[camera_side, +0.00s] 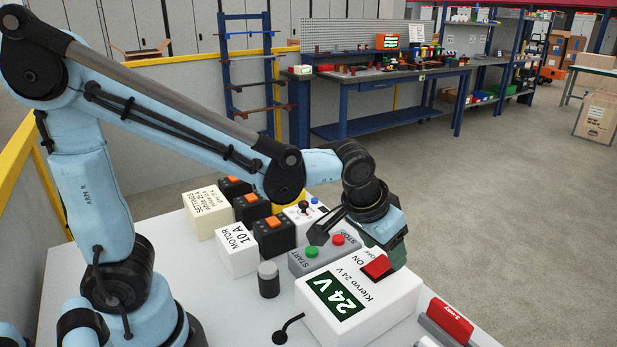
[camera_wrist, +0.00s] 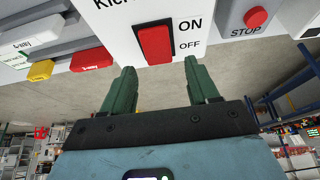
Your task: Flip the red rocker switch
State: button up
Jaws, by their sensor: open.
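The red rocker switch (camera_side: 377,267) sits in a black frame on top of a white box (camera_side: 325,318) labelled "Klervo 24 V", with a green "24 V" panel. In the wrist view the rocker (camera_wrist: 155,44) lies just beyond the gap between my fingertips, beside the words ON and OFF. Which side is pressed I cannot tell. My gripper (camera_wrist: 160,68) has two green fingers, apart with nothing between them. In the side view my gripper (camera_side: 396,256) is close at the rocker's right edge, partly overlapping it; contact is unclear.
A grey START/STOP box with a green button (camera_side: 311,252) and red button (camera_side: 338,239) stands behind the white box. Black boxes with orange rockers (camera_side: 273,222) stand behind left. A dark knob (camera_side: 268,279) is left; a red "3-way" piece (camera_side: 450,322) is front right.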

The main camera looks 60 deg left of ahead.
jog(key=v, duration=1)
jog(key=shift+s+r, duration=0.1)
jog(key=s+a+f+t, duration=0.2)
jog(key=s+a+f, duration=0.2)
jog(key=a+f, duration=0.2)
jog(key=shift+s+a+f, duration=0.3)
jog(key=shift+s+a, duration=0.05)
jog(key=shift+a, duration=0.9)
